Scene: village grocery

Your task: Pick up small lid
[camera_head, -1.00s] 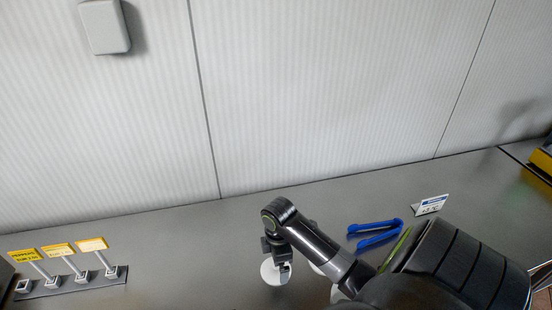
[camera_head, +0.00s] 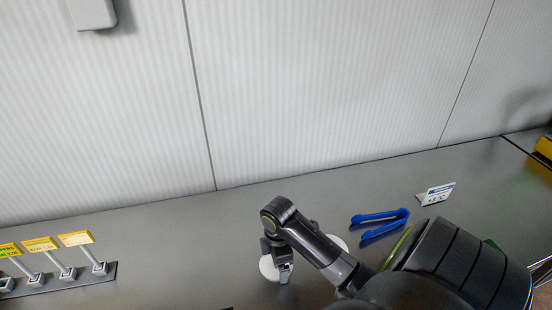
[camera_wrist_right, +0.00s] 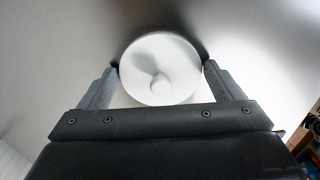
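A white round lid (camera_wrist_right: 160,68) with a small knob-like bump lies in the middle of the right wrist view. My right gripper (camera_wrist_right: 162,66) is open, with one finger on each side of the lid; I cannot tell whether they touch it. In the head view the right gripper (camera_head: 284,272) points down over the counter, with a white disc (camera_head: 267,268) showing beside it. Another white round piece (camera_head: 340,242) is partly hidden behind my right forearm. My left gripper is not in view.
Blue tongs (camera_head: 380,224) lie on the grey counter (camera_head: 180,245) behind my right arm, near a small price card (camera_head: 436,194). Yellow-topped label holders (camera_head: 76,240) stand on a dark strip at the left. A pale panelled wall (camera_head: 300,90) rises behind the counter.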

